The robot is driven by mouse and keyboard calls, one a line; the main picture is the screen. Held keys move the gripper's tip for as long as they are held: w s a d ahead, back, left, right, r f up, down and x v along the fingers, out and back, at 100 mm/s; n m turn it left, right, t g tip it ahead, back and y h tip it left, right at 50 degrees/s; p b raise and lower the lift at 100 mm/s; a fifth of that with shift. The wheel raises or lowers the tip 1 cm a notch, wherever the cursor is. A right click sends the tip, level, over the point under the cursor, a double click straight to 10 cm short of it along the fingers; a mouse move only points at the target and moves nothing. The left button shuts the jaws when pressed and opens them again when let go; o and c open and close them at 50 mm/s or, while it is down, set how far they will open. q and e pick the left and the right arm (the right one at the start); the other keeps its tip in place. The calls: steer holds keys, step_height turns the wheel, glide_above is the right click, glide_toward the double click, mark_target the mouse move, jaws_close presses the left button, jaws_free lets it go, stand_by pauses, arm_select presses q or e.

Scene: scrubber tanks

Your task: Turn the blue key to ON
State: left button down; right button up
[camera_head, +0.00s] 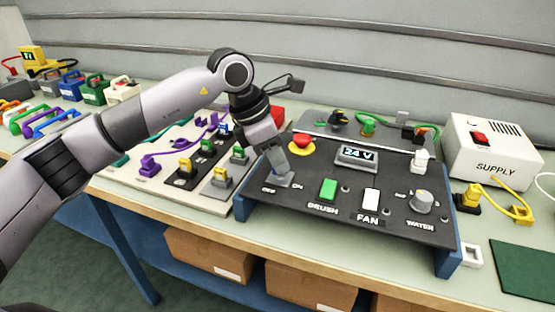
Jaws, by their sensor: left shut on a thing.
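The dark control panel (330,208) stands tilted on blue side supports on the bench. My left gripper (284,172) reaches down from above to the key switch (283,182) at the panel's left end, between the OFF and ON labels. It is shut on the blue key, which the fingers hide, so I cannot tell which way the key points. The display (356,155) above reads 24 V. My right gripper is not in view.
A red mushroom button (301,142) on a yellow base sits just above the key switch. A green BRUSH switch (328,189), a white FAN switch (371,199) and a grey WATER knob (422,202) lie to the right. A white SUPPLY box (492,152) stands further right.

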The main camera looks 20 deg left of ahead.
arm_select(q)
steer(key=shift+f+m, duration=0.2)
steer(key=shift+m, duration=0.1)
steer(key=c, duration=1.1)
jaws_free()
steer(key=v, duration=0.7)
steer(key=shift+r+b, duration=0.15)
steer(key=shift+b, duration=0.15)
